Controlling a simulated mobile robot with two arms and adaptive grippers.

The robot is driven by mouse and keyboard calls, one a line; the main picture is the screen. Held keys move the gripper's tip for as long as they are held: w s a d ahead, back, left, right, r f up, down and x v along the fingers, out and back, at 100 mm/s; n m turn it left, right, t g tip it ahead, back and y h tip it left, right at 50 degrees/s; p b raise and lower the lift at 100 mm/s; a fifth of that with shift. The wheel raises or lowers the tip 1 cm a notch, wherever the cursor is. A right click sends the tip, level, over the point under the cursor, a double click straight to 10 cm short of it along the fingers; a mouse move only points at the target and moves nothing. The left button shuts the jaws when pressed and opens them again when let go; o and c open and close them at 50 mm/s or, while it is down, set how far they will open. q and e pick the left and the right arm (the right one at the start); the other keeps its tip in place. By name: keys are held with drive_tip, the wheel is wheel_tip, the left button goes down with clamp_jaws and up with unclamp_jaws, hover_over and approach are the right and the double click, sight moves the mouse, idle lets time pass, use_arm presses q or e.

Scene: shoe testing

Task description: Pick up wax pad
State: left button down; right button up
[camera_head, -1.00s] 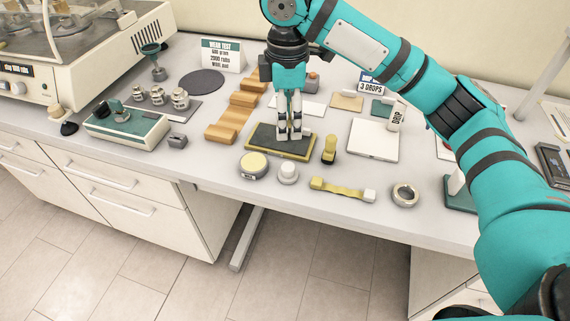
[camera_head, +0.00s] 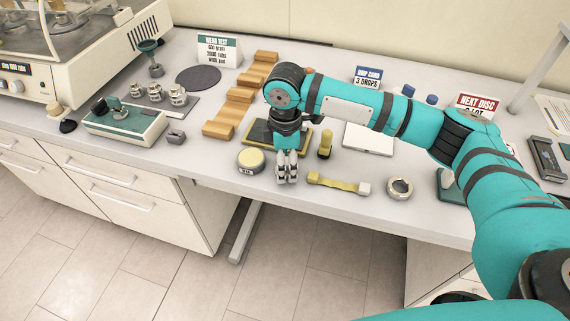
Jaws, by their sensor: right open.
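My right gripper (camera_head: 287,179) points down at the front of the bench, in front of the dark tray (camera_head: 256,131). It is open, its fingers around or just above the spot where a small white knobbed pad stood; that pad, probably the wax pad, is now hidden by the fingers. I cannot tell whether they touch it. A round tin with a pale yellow top (camera_head: 250,158) and a small, hard-to-read label stands just left of the gripper. My left gripper is out of view.
A yellow strip with a pale end block (camera_head: 338,185) and a metal ring (camera_head: 399,188) lie to the right. A yellow-and-dark bottle-like item (camera_head: 325,145) stands behind. A white pad (camera_head: 369,138) lies farther back. The bench's front edge is close.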

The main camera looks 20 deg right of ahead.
sight(286, 164)
drive_tip(key=shift+f, duration=0.25)
drive_tip(key=c, duration=0.8)
drive_tip(key=shift+r, duration=0.1)
drive_tip(key=shift+r, duration=0.1)
drive_tip(key=shift+r, duration=0.3)
drive_tip(key=shift+s+r+b, duration=0.25)
drive_tip(key=shift+r, duration=0.4)
drive_tip(key=shift+s+r+b, duration=0.2)
drive_tip(key=shift+r, duration=0.4)
use_arm(q)
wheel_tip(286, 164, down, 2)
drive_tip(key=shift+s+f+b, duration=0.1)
drive_tip(key=shift+b, duration=0.55)
use_arm(e)
drive_tip(key=s, duration=0.5)
drive_tip(key=s+r, duration=0.1)
drive_tip(key=s, duration=0.4)
drive_tip(key=s+d, duration=0.1)
drive_tip(key=s, duration=0.4)
drive_tip(key=shift+r, duration=0.3)
